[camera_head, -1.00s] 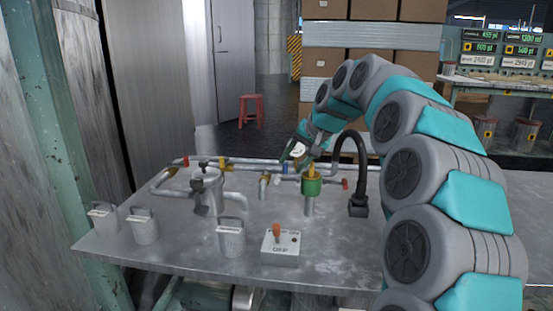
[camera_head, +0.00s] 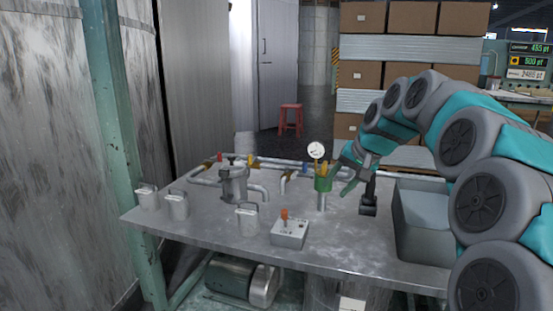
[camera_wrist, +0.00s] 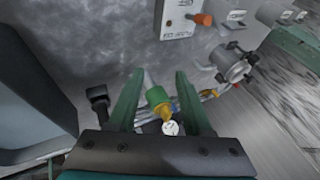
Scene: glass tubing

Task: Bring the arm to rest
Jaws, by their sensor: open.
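My gripper (camera_head: 341,182) is open in the head view, above the right part of the metal table (camera_head: 345,232), just right of the green fitting (camera_head: 323,185) on its upright pipe. My arm comes in from the right, bent down towards the table. In the wrist view my gripper (camera_wrist: 159,74) shows two green fingers spread apart. The green fitting (camera_wrist: 157,97) with its yellow top appears between them in that picture. Nothing is seen held; whether a finger touches the fitting cannot be told.
A black upright part (camera_head: 369,198) stands right of the gripper, beside a grey basin (camera_head: 422,225). A round gauge (camera_head: 316,150) and pipes lie behind. A switch box (camera_head: 290,233), metal canisters (camera_head: 178,205) and a valve assembly (camera_head: 233,183) stand to the left.

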